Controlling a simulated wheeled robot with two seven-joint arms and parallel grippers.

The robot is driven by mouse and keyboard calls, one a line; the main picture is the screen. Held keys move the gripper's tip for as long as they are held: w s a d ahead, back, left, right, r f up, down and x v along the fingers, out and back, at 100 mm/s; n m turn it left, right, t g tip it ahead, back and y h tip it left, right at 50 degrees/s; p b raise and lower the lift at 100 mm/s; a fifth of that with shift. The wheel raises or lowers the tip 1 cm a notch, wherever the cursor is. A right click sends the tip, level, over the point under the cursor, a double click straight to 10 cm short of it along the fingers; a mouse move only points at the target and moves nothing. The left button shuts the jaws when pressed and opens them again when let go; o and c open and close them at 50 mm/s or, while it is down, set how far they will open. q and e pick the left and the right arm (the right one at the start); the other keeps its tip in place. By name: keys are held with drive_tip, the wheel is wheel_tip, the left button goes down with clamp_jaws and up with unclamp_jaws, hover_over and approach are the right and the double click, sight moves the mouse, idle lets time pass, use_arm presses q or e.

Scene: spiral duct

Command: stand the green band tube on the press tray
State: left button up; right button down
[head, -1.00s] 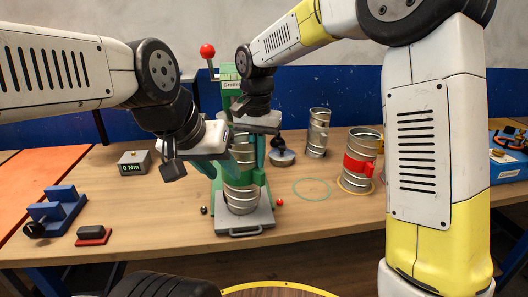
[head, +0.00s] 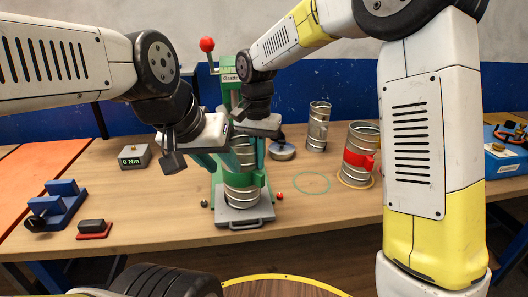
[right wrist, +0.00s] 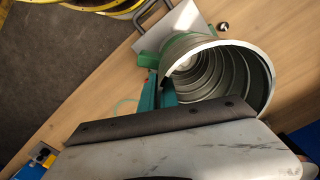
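The green band tube (head: 241,196) is a ribbed metal duct with a green band, upright over the grey press tray (head: 262,214) in the head view. Its foot looks to be on the tray, but the contact is not clear. My right gripper (head: 260,157) is at the tube's upper right; in the right wrist view its teal fingers (right wrist: 160,95) sit close together at the wall of the tube (right wrist: 232,72) and appear to pinch it. My left gripper (head: 215,166) is at the tube's left side, its fingertips partly hidden. The tray (right wrist: 176,32) also shows beyond the tube.
The green press (head: 228,72) with its red-knobbed lever stands behind. A red band tube (head: 360,151) and a plain tube (head: 318,128) stand to the right, with a green ring (head: 311,190) on the table. Blue blocks (head: 58,203) and a torque display (head: 134,157) lie left.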

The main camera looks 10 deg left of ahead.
drive_tip(key=shift+f, duration=0.3)
drive_tip(key=c, duration=1.5)
unclamp_jaws()
drive_tip(key=shift+c, duration=0.2)
wheel_tip(320, 180, up, 8)
drive_tip(key=shift+f, duration=0.2)
drive_tip(key=shift+r, duration=0.1)
